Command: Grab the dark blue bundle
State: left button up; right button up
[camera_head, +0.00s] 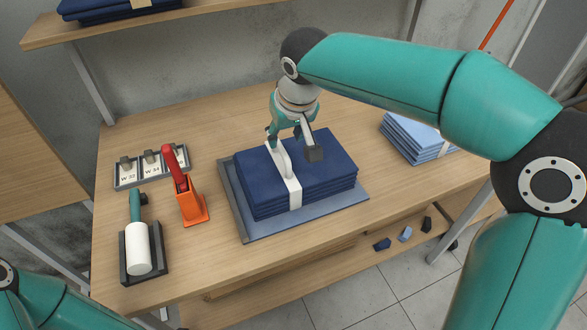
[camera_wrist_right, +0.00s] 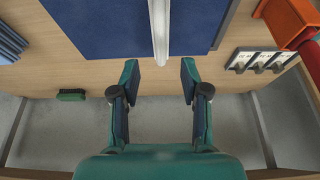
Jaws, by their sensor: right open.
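The dark blue bundle (camera_head: 325,160) is a stack of folded dark cloth with a white band (camera_head: 293,190) around it. It lies on a grey-blue tray (camera_head: 325,210) in the middle of the workbench. The band has a raised white part on top of the bundle. My right gripper (camera_head: 292,146) is over the bundle, close to that raised part. In the right wrist view my right gripper (camera_wrist_right: 159,80) is open, with the white band (camera_wrist_right: 160,30) in line with the gap and the bundle (camera_wrist_right: 95,25) beyond the fingertips. My left gripper is out of view.
A light blue bundle (camera_head: 415,135) lies at the right. To the left are an orange tool with a red handle (camera_head: 190,200), a white roller in a dark holder (camera_head: 138,250) and a labelled rack (camera_head: 150,165). More dark cloth (camera_head: 115,8) sits on the upper shelf.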

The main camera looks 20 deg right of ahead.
aim_at(281, 147)
jog(key=shift+p+x, duration=0.5)
jog(key=shift+x, duration=3.5)
jog(key=shift+w, duration=0.1)
jog(key=shift+c, duration=0.3)
jog(key=shift+r, duration=0.1)
grip_shut()
jog(key=shift+w+r, duration=0.1)
